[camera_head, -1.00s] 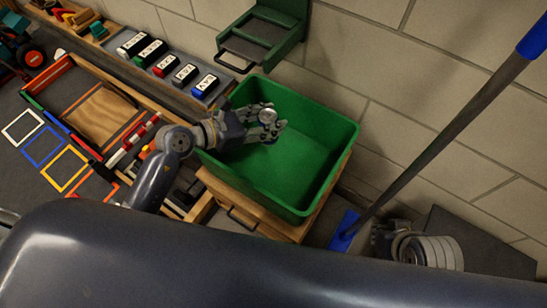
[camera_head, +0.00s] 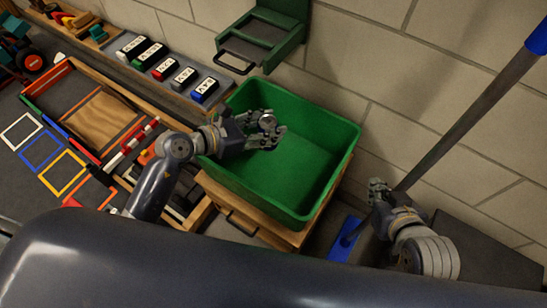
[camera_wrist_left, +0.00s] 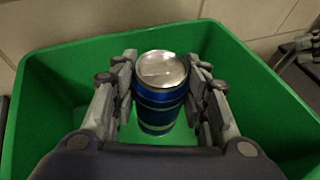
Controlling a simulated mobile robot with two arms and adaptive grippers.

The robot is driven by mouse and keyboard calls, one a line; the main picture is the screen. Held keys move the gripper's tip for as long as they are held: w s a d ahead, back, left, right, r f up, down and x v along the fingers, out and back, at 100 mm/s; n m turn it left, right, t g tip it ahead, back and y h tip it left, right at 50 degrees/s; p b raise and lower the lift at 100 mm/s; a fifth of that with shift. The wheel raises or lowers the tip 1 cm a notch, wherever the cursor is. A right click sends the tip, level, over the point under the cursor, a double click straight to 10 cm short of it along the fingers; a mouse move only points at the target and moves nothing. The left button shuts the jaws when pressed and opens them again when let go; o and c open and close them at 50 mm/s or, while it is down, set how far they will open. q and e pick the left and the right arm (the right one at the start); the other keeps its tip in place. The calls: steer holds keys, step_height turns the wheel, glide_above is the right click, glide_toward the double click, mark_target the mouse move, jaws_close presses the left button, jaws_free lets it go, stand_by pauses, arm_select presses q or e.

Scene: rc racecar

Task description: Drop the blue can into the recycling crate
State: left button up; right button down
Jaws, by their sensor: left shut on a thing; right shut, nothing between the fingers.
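The blue can (camera_wrist_left: 159,100) has a silver top and is upright between the fingers of my left gripper (camera_wrist_left: 160,98) in the left wrist view. My left gripper (camera_head: 266,128) is shut on it over the green recycling crate (camera_head: 325,172). In the head view mostly the can's silver lid (camera_head: 267,121) shows; the fingers hide its side. The crate's floor is visible below the can in the left wrist view (camera_wrist_left: 270,115). My right gripper (camera_head: 379,191) is at the right of the crate, beside a broom handle, shut and empty.
The crate stands on a wooden cabinet (camera_head: 240,210) against a block wall. A blue-gripped broom (camera_head: 440,125) leans at the right. A green wall bracket (camera_head: 265,32) hangs above the crate. Labelled blocks (camera_head: 165,68) and a coloured track board (camera_head: 95,115) lie at the left.

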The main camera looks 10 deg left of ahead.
arm_select(q)
steer(key=o, duration=0.8)
steer(key=shift+s, duration=0.1)
steer(key=v, duration=1.2)
steer(key=shift+d, duration=0.1)
